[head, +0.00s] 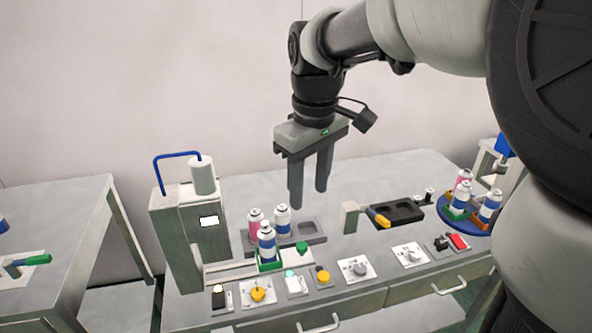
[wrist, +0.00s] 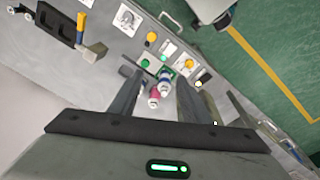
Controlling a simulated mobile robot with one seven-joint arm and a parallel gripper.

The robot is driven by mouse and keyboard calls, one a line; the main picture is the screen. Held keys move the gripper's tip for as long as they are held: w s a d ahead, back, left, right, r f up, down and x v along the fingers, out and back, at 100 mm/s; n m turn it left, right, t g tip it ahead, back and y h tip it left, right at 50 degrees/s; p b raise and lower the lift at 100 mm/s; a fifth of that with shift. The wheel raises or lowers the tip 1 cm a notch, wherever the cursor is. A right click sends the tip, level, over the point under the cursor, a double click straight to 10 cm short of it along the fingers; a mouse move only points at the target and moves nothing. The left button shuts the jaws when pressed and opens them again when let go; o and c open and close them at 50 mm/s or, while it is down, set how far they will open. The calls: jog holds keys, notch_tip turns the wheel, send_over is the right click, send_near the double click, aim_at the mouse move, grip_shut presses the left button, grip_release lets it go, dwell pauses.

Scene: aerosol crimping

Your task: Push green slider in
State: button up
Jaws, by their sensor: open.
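A green slider block (head: 270,264) sits on a pale rail in front of the crimping machine, with a blue-and-white can (head: 266,242) standing in it. A round green knob (head: 302,248) is at the right end of that rail; it also shows in the wrist view (wrist: 145,63). My gripper (head: 308,198) is open and empty, pointing down above the table, behind and above the slider. In the wrist view the cans (wrist: 164,88) appear between its fingers (wrist: 157,78), at a distance below.
The crimping machine (head: 190,225) with a blue handle stands left of the slider. A pink can (head: 254,224) and another blue can (head: 282,221) stand close behind. A grey tray (head: 312,228), buttons and knobs lie right and front. A blue turntable (head: 445,222) with cans is far right.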

jog(key=shift+s+r+m+p, duration=0.15)
jog(key=shift+s+r, duration=0.2)
jog(key=shift+s, duration=0.25)
jog(key=shift+s+r+m+p, duration=0.15)
jog(key=shift+s+r, duration=0.2)
jog(key=shift+s, duration=0.25)
